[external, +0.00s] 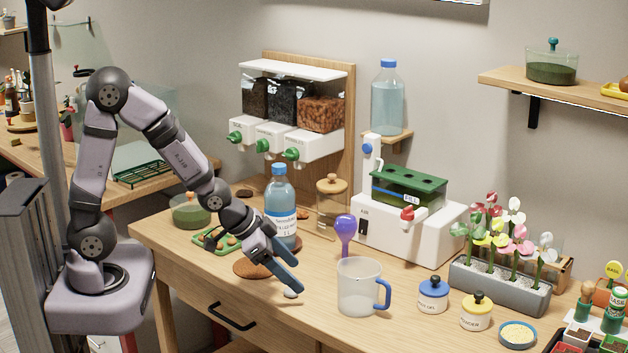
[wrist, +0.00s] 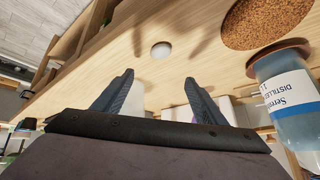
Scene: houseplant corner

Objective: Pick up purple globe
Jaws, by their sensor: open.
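The purple globe (external: 345,226) has a round top and a narrow stem and stands upright on the table behind the clear measuring jug. My gripper (external: 292,278) is open and empty, low over the table to the left of the jug and the globe. In the wrist view my gripper (wrist: 155,90) shows its two dark fingers spread apart with nothing held between them. A small patch of purple (wrist: 184,114) shows beside the right finger; most of the globe is hidden there.
The measuring jug (external: 358,287) with a blue handle stands close in front of the globe. A water bottle (external: 280,215) stands left of it, and a white hydroponic unit (external: 395,232) behind. A small white object (external: 291,293) lies below my fingertips; it also shows in the wrist view (wrist: 161,50).

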